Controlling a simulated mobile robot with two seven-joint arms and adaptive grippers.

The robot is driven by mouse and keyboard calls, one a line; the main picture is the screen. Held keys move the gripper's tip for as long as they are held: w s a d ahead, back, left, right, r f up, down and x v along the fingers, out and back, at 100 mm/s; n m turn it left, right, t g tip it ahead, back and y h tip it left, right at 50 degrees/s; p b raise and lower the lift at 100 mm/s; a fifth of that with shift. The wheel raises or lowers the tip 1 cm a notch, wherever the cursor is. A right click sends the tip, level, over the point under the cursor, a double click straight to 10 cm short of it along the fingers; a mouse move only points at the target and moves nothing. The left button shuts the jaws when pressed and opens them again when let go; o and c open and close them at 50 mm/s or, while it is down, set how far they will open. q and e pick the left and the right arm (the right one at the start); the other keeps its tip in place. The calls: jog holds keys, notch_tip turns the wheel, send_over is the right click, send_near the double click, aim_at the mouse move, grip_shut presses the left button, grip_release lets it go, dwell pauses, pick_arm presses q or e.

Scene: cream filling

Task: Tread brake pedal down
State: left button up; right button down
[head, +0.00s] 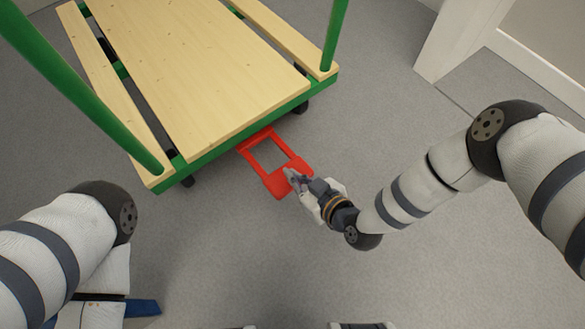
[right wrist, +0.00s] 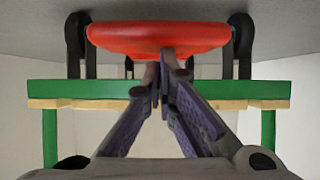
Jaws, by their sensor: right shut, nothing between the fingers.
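The red brake pedal (head: 277,183), a flat frame with a broad front plate, sticks out low from under the near edge of the green and wooden cart (head: 200,85). My right gripper (head: 290,177) is shut and empty at the right part of the pedal's front plate. In the right wrist view the picture is upside down; the pedal (right wrist: 160,37) lies just past my closed fingertips (right wrist: 162,80), which overlap its edge. I cannot tell whether they touch it.
A white pillar (head: 455,40) and wall are at the upper right. The grey floor (head: 230,250) before the cart is clear.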

jog(key=shift+s+d+f+b, duration=0.2)
jog(key=shift+f+b, duration=0.5)
jog(key=shift+f, duration=0.7)
jog(key=shift+s+d+f+b, duration=0.15)
jog(key=shift+f+b, duration=0.55)
jog(key=shift+f, duration=0.7)
jog(key=shift+f, duration=0.1)
